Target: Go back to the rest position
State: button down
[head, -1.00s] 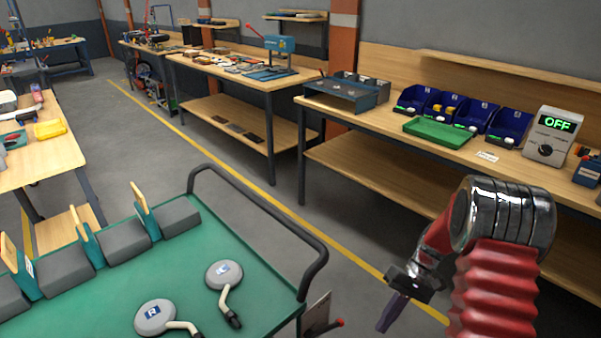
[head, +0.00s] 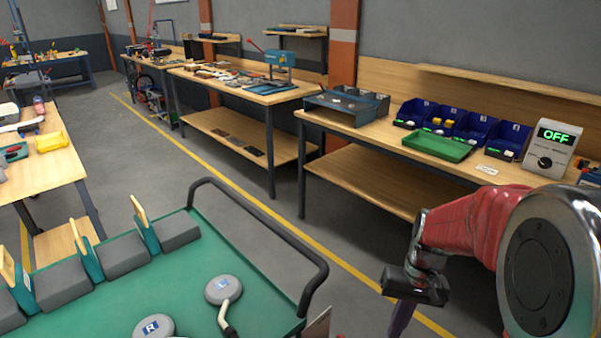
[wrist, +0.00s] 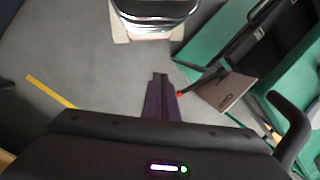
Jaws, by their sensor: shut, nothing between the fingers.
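My gripper (head: 402,318) hangs at the lower right of the head view, at the end of my red arm, pointing down over the floor. Its dark purple fingers run toward the bottom edge. In the wrist view the fingers (wrist: 161,98) lie together with nothing between them. They are apart from the green cart and the benches. No bench item touches the gripper.
A green cart (head: 180,290) with a black handle (head: 270,225) stands at lower left, carrying two round discs, L (head: 222,290) and R (head: 154,327). The right bench (head: 400,150) holds blue bins, a green tray (head: 438,146) and an OFF box (head: 550,148). Floor lies between.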

jog(key=s+a+r+n+t+h, duration=0.1)
jog(key=s+a+r+t, duration=0.1)
jog(key=s+r, duration=0.3)
jog(key=s+a+r+n+t+h, duration=0.1)
jog(key=s+a+r+t, duration=0.2)
jog(key=r, duration=0.8)
jog(key=s+t, duration=0.2)
jog(key=shift+s+a, duration=0.2)
jog(key=shift+s, duration=0.2)
jog(key=shift+a+r, duration=0.1)
